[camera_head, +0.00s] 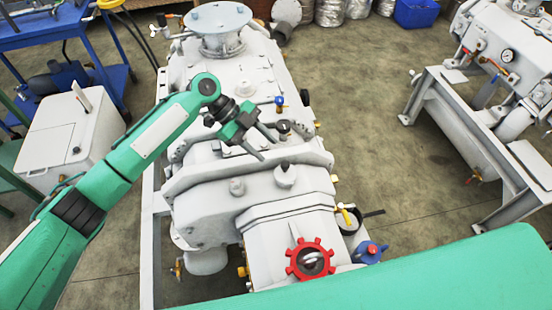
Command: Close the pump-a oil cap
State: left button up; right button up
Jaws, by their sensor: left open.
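The pale grey vacuum pump (215,215) fills the middle of the head view. My left gripper (268,149) reaches in from the left over the pump's upper middle, with its jaws apart and nothing visible between them. A small dark-topped cap (284,128) sits just to the right of the fingertips. It seems apart from them, but the height gap is hard to judge. A grey knob-like cap (285,176) stands on the pump nearer to me. I cannot tell which of these is the pump-a oil cap. My right gripper is not in view.
A red toothed handwheel (310,260) is at the pump's near end, with a blue-and-red fitting (369,251) to its right. A blue-handled valve (279,103) rises beyond the gripper. A second machine (500,65) stands right, across clear floor (375,110).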

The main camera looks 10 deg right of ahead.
pick_arm(q)
jog(key=b+v, duration=0.1)
jog(key=v, duration=0.5)
jog(key=shift+a+r, duration=0.2)
jog(key=shift+r, duration=0.1)
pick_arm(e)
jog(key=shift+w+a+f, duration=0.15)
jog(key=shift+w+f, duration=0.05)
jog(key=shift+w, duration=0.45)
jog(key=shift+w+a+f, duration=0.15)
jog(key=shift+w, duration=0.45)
